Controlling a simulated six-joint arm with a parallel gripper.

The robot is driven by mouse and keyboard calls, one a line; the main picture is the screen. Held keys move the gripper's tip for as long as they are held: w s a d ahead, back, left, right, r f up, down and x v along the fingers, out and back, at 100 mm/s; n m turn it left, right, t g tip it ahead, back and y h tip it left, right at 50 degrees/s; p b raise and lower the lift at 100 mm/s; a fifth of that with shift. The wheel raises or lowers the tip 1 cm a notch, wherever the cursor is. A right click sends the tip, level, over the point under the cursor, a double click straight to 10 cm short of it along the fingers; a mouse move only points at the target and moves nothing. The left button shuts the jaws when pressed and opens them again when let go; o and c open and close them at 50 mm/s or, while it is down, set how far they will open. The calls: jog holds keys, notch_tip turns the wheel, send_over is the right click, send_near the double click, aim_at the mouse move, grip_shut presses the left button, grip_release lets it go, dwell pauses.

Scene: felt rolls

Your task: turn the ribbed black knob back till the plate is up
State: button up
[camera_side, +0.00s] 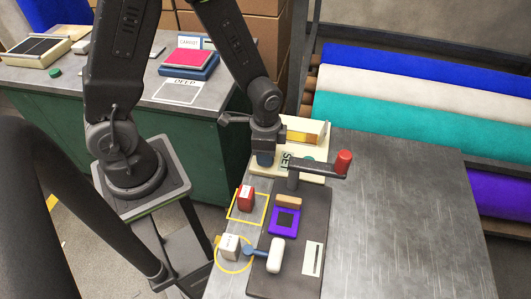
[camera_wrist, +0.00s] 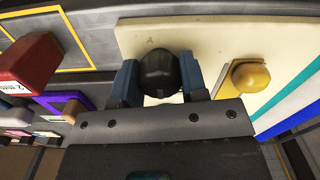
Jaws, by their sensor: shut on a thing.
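The ribbed black knob (camera_wrist: 160,72) sits between the two blue fingers of my gripper (camera_wrist: 160,80) in the wrist view, with a finger touching each side. In the side view my gripper (camera_side: 265,158) points down at the near left of a cream device (camera_side: 312,172) marked "SET"; the knob is hidden there by the fingers. The cream base (camera_wrist: 135,35) also shows around the knob in the wrist view. A gold-coloured piece (camera_side: 301,137) stands at the back of the device. I cannot tell whether it is the plate, or whether the plate is up.
On the dark board (camera_side: 315,205) lie a purple-framed square, a wooden block and a white-handled tool. A red block (camera_side: 246,198) and a white block (camera_side: 229,246) sit left. The bench's right side is clear.

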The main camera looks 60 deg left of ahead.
jog(key=o, duration=0.9)
jog(key=shift+o, duration=0.2)
jog(key=shift+r, duration=2.55)
